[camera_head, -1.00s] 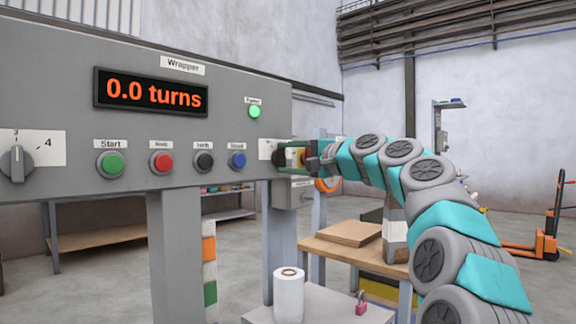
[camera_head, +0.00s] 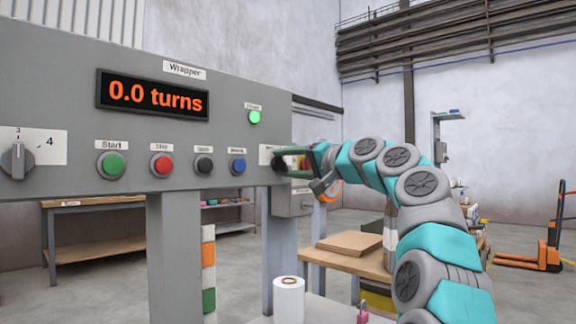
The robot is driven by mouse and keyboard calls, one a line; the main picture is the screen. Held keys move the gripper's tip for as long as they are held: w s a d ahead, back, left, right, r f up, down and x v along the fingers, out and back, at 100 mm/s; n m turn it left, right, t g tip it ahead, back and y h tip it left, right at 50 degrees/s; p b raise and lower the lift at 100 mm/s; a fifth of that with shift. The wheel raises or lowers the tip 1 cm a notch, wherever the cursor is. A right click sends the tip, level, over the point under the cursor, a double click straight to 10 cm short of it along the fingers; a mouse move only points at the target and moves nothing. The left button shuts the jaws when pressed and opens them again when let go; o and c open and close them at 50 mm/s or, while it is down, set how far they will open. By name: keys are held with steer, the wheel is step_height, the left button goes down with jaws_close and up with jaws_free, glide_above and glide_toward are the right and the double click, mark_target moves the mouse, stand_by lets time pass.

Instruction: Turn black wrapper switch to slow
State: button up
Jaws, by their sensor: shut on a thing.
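The wrapper panel (camera_head: 230,115) is a grey box with an orange display (camera_head: 153,96) reading 0.0 turns. The black wrapper switch (camera_head: 279,164) is at the panel's right end, beside a white label (camera_head: 265,153) that is mostly covered. My gripper (camera_head: 289,163) reaches in from the right and is shut on the black switch. Its fingers hide most of the switch, so I cannot read which way it points or the words on its label.
A green Start button (camera_head: 111,165), red button (camera_head: 162,165), black button (camera_head: 204,164) and blue button (camera_head: 237,165) sit left of the gripper. A grey knob (camera_head: 17,160) is at far left. A white roll (camera_head: 289,299) stands below the panel. A green lamp (camera_head: 254,117) is lit.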

steer(key=shift+f, duration=0.15)
steer(key=o, duration=1.4)
steer(key=b+v, duration=0.1)
steer(key=v, duration=0.6)
steer(key=shift+s+d, duration=0.25)
steer(key=shift+d, duration=0.1)
